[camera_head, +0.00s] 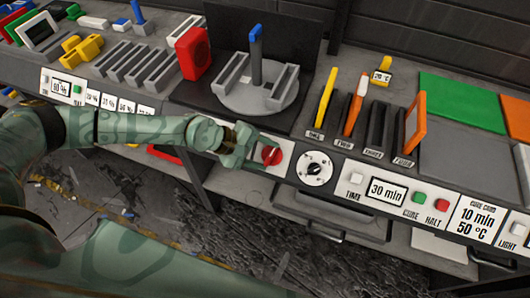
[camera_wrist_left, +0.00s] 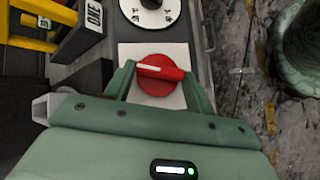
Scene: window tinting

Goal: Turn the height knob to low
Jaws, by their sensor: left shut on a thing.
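A red knob (camera_head: 271,155) sits on a white plate on the front panel of the bench. My left gripper (camera_head: 262,152) comes in from the left and is shut on this knob. In the left wrist view the red knob (camera_wrist_left: 160,78) is a round disc with a raised bar, between the two green fingers (camera_wrist_left: 160,85). Right of it in the head view is a white dial (camera_head: 314,169) with a black centre; this dial also shows at the top of the left wrist view (camera_wrist_left: 148,12). No label naming the red knob is readable. My right gripper is out of view.
Above the panel stands a grey round turntable (camera_head: 254,96) with a blue-topped post. Right of it is a slotted rack with yellow and orange tools (camera_head: 355,108). Further right are a 30 min display (camera_head: 386,191) and green and red buttons. Open floor lies below the bench.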

